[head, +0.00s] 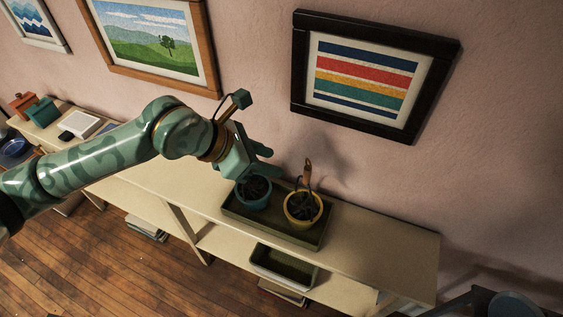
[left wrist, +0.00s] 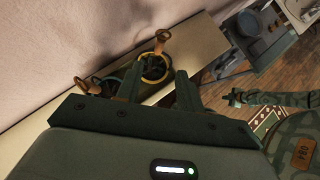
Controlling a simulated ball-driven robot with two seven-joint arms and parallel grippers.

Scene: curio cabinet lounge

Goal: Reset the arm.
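My left arm reaches in from the left in the head view. Its gripper (head: 268,160) is above the shelf top, close to the teal pot. In the left wrist view the two fingers of the left gripper (left wrist: 158,90) stand wide apart with nothing held between them. A yellow pot (left wrist: 157,80) shows beyond them. A patterned green arm of mine shows at the right of the left wrist view, with what seems to be my right gripper (left wrist: 236,98) at its end. It is too small to tell whether that is open. The head view does not show it.
A dark green tray (head: 285,236) holds the teal pot (head: 253,199) and the yellow pot (head: 318,216), which has an orange-handled tool (head: 307,171) in it. The shelf top (head: 385,248) is clear right of the tray. A striped picture (head: 362,75) hangs behind.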

